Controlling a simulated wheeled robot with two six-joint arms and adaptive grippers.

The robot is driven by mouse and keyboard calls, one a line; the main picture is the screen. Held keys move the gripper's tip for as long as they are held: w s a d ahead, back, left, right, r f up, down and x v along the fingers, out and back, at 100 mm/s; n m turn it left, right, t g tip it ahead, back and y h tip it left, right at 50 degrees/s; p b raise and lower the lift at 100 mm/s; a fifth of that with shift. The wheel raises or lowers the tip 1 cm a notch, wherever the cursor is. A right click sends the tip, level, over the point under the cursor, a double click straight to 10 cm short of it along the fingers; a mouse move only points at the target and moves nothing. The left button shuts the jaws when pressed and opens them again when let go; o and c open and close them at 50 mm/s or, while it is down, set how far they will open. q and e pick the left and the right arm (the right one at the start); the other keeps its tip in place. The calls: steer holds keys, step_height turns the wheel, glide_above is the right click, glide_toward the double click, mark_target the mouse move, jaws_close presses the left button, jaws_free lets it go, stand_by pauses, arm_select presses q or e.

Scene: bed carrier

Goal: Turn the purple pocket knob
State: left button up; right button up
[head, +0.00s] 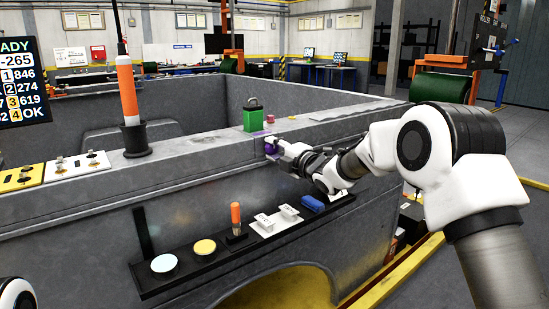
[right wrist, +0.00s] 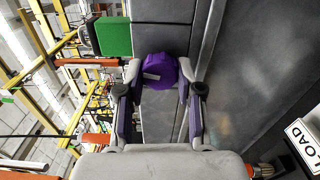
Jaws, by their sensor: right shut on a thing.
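The purple knob (head: 271,145) sits at the upper edge of the grey bed wall, at the tip of my right gripper (head: 276,149). In the right wrist view the knob (right wrist: 161,72) is round and purple with a small pale grey mark on its face. The fingers of my right gripper (right wrist: 160,80) are shut on it, one on each side. The fingers hide part of the knob in the head view. My left gripper is not in view; only a piece of my left arm shows at the lower left.
A green block with a dark handle (head: 252,120) stands on the ledge close by the knob. A black shelf (head: 152,284) below carries discs, an orange-handled tool (head: 236,217), white switches and a blue piece (head: 312,203). An orange post (head: 128,92) stands on the ledge at left.

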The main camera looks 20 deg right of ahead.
steer(key=shift+f+n, duration=0.1)
steer(key=shift+n, duration=0.2)
steer(key=o, duration=1.2)
steer(key=shift+c, duration=0.2)
steer(key=shift+s, duration=0.1)
steer(key=v, duration=1.2)
